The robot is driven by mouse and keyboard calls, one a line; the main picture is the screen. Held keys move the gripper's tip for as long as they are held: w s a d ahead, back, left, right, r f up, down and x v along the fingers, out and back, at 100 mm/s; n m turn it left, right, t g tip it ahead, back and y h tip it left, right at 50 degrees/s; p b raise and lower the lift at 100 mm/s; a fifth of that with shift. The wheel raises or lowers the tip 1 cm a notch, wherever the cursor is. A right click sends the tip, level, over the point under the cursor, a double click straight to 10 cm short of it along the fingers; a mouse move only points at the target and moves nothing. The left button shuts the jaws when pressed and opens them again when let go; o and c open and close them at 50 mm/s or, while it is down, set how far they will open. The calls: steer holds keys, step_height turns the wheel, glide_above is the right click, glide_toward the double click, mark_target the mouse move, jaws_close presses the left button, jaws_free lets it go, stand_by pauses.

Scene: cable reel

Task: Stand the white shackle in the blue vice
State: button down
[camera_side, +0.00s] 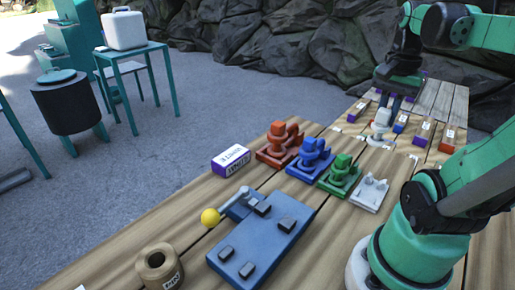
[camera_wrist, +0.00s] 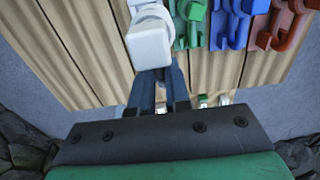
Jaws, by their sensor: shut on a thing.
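The white shackle (camera_side: 380,126) is at the far part of the bench in the side view, below my gripper (camera_side: 384,104). My gripper is shut on its upper part. In the wrist view the white shackle (camera_wrist: 150,42) appears as a pale block at the tips of my fingers (camera_wrist: 158,88). I cannot tell whether its foot touches the bench. A slate-blue fixture (camera_side: 247,248) with black blocks and a yellow-knobbed lever (camera_side: 211,217), which looks like the blue vice, lies on the near bench, well away from the gripper. Its top is empty.
Red (camera_side: 278,150), blue (camera_side: 311,163) and green (camera_side: 340,180) pieces stand in a row beside a pale empty-looking base (camera_side: 369,193). A purple-and-white box (camera_side: 231,160) and a brown roll (camera_side: 159,266) lie near the bench's left edge. Small boxes (camera_side: 422,134) flank the shackle.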

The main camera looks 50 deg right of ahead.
steer(key=w+a, duration=0.5)
steer(key=a, duration=0.6)
steer(key=w+a, duration=0.5)
steer(key=a, duration=0.7)
steer(key=shift+s+d+f, duration=0.1)
steer(key=shift+d+f, duration=0.1)
steer(key=shift+f, duration=2.6)
steer(key=shift+s+d+f, duration=0.1)
steer(key=shift+d+f, duration=0.05)
steer(key=shift+f, duration=2.65)
steer(key=shift+f, duration=0.4)
steer(key=c, duration=0.8)
jaws_free()
